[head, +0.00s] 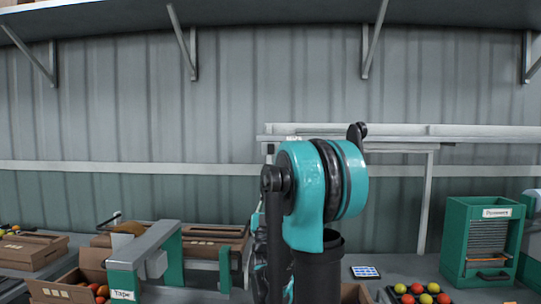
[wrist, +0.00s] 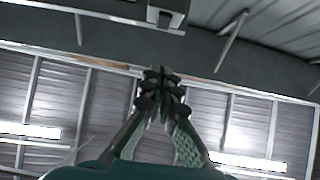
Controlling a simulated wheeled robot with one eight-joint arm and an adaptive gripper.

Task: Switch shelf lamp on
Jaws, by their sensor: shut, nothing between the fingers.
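In the wrist view, a long pale bar (wrist: 75,8) runs along the top edge to a grey block (wrist: 168,14) with a dark opening. They may be the shelf lamp and its switch housing, but I cannot tell for sure, nor whether the lamp is lit. My gripper (wrist: 160,82) is shut and empty, with its dark fingertips together just below the block in the picture; a gap or touch cannot be judged. In the head view my arm hides most of the gripper. A pale rack (head: 480,131) stands behind my arm.
A high shelf (head: 280,14) on brackets spans the wall. The wall above the bench at left is clear.

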